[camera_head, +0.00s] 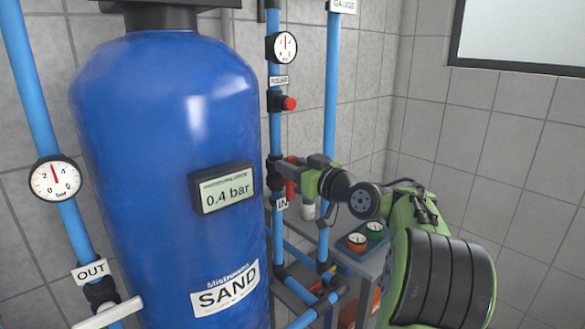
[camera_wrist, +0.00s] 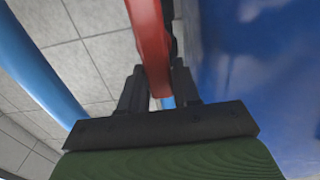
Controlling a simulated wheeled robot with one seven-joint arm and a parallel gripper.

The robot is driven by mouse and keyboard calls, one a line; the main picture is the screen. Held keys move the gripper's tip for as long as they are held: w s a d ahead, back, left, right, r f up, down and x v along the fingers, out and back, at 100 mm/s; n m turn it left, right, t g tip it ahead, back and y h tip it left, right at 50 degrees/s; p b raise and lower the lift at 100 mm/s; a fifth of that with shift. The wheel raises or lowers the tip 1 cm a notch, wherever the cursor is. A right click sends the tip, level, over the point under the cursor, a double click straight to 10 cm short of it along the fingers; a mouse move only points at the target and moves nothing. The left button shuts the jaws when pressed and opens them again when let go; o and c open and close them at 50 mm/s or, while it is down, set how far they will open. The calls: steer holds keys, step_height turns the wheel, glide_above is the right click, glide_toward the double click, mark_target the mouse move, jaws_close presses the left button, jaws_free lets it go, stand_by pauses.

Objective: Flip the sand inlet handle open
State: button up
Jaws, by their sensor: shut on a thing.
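The sand inlet handle is a red lever (camera_wrist: 150,45) that runs down between my gripper's fingers in the wrist view. In the head view the red handle (camera_head: 291,188) shows on the blue pipe just above the IN label (camera_head: 282,203). My gripper (camera_wrist: 160,88) is shut on this handle; in the head view my gripper (camera_head: 287,170) reaches it from the right. The blue SAND tank (camera_head: 165,130) stands close to the left of the handle. The valve body behind the handle is mostly hidden.
A display reading 0.4 bar (camera_head: 222,188) sticks out from the tank. A red button (camera_head: 289,103) and a gauge (camera_head: 282,47) sit higher on the inlet pipe. A small table (camera_head: 362,260) with gauges stands behind my arm.

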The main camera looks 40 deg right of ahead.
steer(key=o, duration=1)
steer(key=shift+c, duration=0.2)
steer(key=s, duration=1.5)
steer(key=shift+s+d, duration=0.15)
steer(key=shift+s, duration=0.25)
